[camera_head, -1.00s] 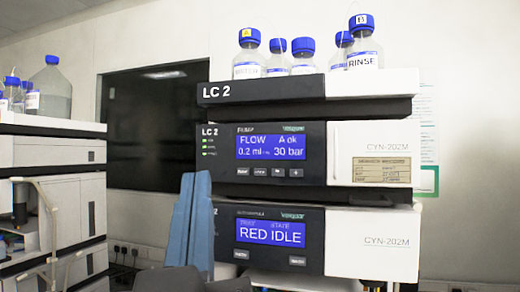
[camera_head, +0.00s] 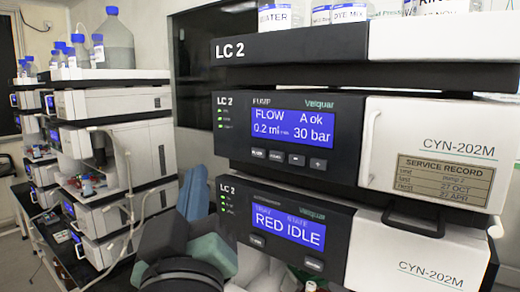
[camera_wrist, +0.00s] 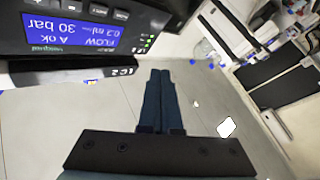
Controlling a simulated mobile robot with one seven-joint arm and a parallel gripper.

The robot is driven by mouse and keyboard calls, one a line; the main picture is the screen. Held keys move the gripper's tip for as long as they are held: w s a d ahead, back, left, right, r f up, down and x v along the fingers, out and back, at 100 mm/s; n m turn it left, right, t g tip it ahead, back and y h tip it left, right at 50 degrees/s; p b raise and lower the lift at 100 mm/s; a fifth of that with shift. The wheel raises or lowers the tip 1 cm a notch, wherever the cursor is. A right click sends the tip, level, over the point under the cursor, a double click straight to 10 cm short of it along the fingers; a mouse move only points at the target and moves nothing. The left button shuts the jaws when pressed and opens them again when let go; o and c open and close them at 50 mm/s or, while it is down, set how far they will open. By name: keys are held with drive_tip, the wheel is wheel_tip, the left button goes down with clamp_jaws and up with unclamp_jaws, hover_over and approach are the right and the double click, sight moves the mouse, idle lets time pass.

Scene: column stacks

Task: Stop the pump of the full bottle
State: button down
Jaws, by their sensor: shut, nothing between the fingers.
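The LC 2 pump (camera_head: 290,135) has a lit blue screen reading FLOW, A ok, 0.2 ml/min, 30 bar. A row of several small buttons (camera_head: 288,159) sits under that screen. The pump front also shows upside down at upper left in the wrist view (camera_wrist: 75,35). On top stand bottles labelled WATER (camera_head: 281,16) and DYE MIX (camera_head: 350,12), and a third bottle (camera_head: 443,6), cut off by the frame; their fill levels cannot be judged. My gripper (camera_head: 198,170) is shut and empty, left of the stack near the lower module. Its closed fingers also show in the wrist view (camera_wrist: 160,72).
Below the pump, a second module (camera_head: 285,228) reads RED IDLE. A white door with handle (camera_head: 370,145) adjoins the pump's right. Other instrument stacks (camera_head: 115,100) with bottles stand at left, and a dark wall panel (camera_head: 195,70) is behind.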

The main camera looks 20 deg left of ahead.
approach(249, 146)
drive_tip(key=shift+w+a+r, duration=0.35)
drive_tip(key=shift+w+a, duration=0.25)
drive_tip(key=shift+w, duration=0.15)
drive_tip(key=shift+w+a+r, duration=0.35)
drive_tip(key=shift+w+a, duration=0.25)
drive_tip(key=shift+w, duration=0.15)
idle(1.1)
drive_tip(key=shift+w+d+b, duration=0.15)
drive_tip(key=shift+w+b, duration=0.2)
drive_tip(key=shift+w, duration=0.05)
drive_tip(key=shift+w+d, duration=0.15)
drive_tip(key=shift+w, duration=0.25)
idle(0.6)
drive_tip(key=shift+s+a, duration=0.3)
drive_tip(key=shift+s, duration=0.5)
drive_tip(key=s, duration=0.1)
drive_tip(key=s+a, duration=0.1)
drive_tip(key=s, duration=0.2)
drive_tip(key=shift+s+a, duration=0.35)
drive_tip(key=shift+a, duration=0.05)
